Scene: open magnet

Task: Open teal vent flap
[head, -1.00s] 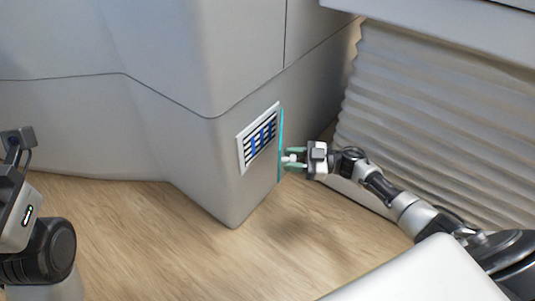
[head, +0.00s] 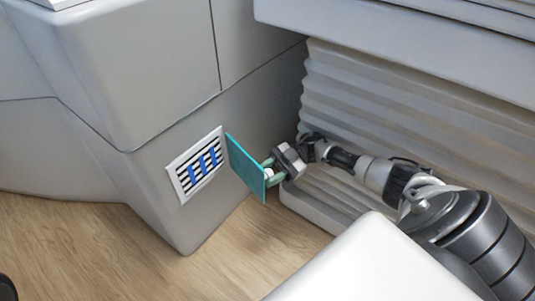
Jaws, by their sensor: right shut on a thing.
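The teal vent flap (head: 245,167) is a thin teal panel standing open, swung out to the right of the vent (head: 196,164). The vent is a white frame with dark slats and blue upright bars, set low in the grey housing, and its face is uncovered. My right gripper (head: 270,173) is at the flap's right side, shut on a small white knob (head: 268,173) on the flap. The knob is partly hidden by the fingers. My left gripper is out of view.
The grey housing (head: 120,90) fills the upper left. A pleated grey bellows (head: 400,110) stands behind my right arm. A white surface (head: 375,265) is at the lower front.

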